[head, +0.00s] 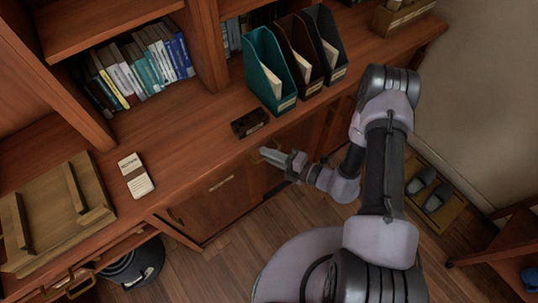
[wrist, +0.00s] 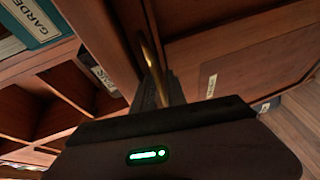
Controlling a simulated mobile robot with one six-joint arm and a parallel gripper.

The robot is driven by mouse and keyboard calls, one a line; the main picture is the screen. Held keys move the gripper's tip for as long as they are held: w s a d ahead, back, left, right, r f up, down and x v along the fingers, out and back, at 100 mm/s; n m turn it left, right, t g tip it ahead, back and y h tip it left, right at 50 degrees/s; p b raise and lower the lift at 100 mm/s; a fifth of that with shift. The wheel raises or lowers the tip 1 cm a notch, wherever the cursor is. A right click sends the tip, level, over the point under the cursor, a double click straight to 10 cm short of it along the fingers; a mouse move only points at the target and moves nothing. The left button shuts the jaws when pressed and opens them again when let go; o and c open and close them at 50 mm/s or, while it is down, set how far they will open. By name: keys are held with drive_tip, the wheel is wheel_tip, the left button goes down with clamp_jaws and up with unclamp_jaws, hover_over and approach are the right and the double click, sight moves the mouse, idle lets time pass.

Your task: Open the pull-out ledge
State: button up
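My gripper (head: 277,157) is at the front of the wooden cabinet, just below the counter's front edge. In the wrist view its dark fingers (wrist: 160,88) are close together at a slim brass handle (wrist: 147,50) on the wooden front. The handle's near end is hidden by the fingers, so I cannot tell whether they grip it or only stand around it. The pull-out ledge itself is hard to make out; no ledge is seen standing out from the front near my gripper.
On the counter (head: 190,140) stand a small dark labelled box (head: 249,123), a teal file holder (head: 268,75) and two darker ones. A wooden tray (head: 60,212) and a white card (head: 136,175) lie at left. A bin (head: 135,262) and slippers (head: 437,198) are on the floor.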

clamp_jaws()
idle(1.4)
